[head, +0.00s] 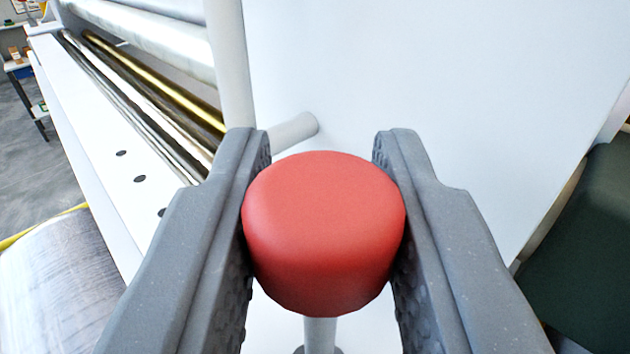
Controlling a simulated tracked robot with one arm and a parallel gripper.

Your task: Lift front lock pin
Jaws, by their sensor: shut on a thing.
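A red rounded knob (324,228) fills the middle of the head view, between the two grey fingers of my gripper (322,225). Both fingers touch its sides, so my gripper is shut on it. A light grey shaft (320,333) shows below the knob and runs down to a darker collar at the bottom edge. The knob hides the upper part of the shaft. I cannot tell how far the pin stands out of its seat.
A white panel (430,80) stands behind the knob, with a grey rod (293,131) sticking out. Metal rollers (150,45) lie at upper left beside a white ledge (105,150) with dark holes. A wrapped roll (60,275) is at lower left. A dark green body (590,240) is at right.

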